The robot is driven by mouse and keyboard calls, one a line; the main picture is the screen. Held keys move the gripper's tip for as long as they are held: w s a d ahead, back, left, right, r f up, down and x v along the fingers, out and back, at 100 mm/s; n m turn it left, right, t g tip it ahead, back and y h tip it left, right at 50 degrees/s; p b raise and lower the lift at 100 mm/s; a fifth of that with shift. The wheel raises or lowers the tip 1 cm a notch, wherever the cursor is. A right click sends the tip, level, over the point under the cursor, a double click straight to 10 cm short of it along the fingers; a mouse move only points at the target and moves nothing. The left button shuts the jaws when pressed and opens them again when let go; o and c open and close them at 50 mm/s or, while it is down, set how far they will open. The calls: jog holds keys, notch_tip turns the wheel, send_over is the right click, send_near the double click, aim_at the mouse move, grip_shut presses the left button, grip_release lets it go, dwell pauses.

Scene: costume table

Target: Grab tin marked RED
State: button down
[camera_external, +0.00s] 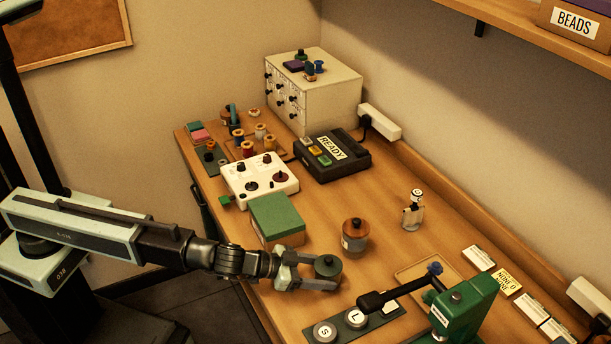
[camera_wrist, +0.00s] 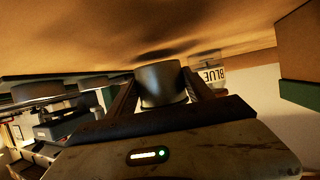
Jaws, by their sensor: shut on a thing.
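My gripper (camera_external: 308,274) is shut on a small round tin with a dark green lid (camera_external: 327,267), over the front edge area of the table. In the wrist view, the grey side of this tin (camera_wrist: 162,82) sits between the two fingers. No marking on it can be read in either view. A second tin with a brown knobbed lid (camera_external: 355,236) stands a little behind and right of the held one. No RED label is readable.
A green-topped box (camera_external: 278,219) stands left of the tins. A green press with a black handle (camera_external: 460,310) and a strip with round pieces marked S and L (camera_external: 352,319) lie close at the right front. Bare table lies between.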

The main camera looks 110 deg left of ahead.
aim_at(322, 265)
notch_tip(322, 265, up, 9)
jog(key=p, duration=0.7)
jog(key=shift+p, duration=0.35)
jog(key=shift+f, duration=0.2)
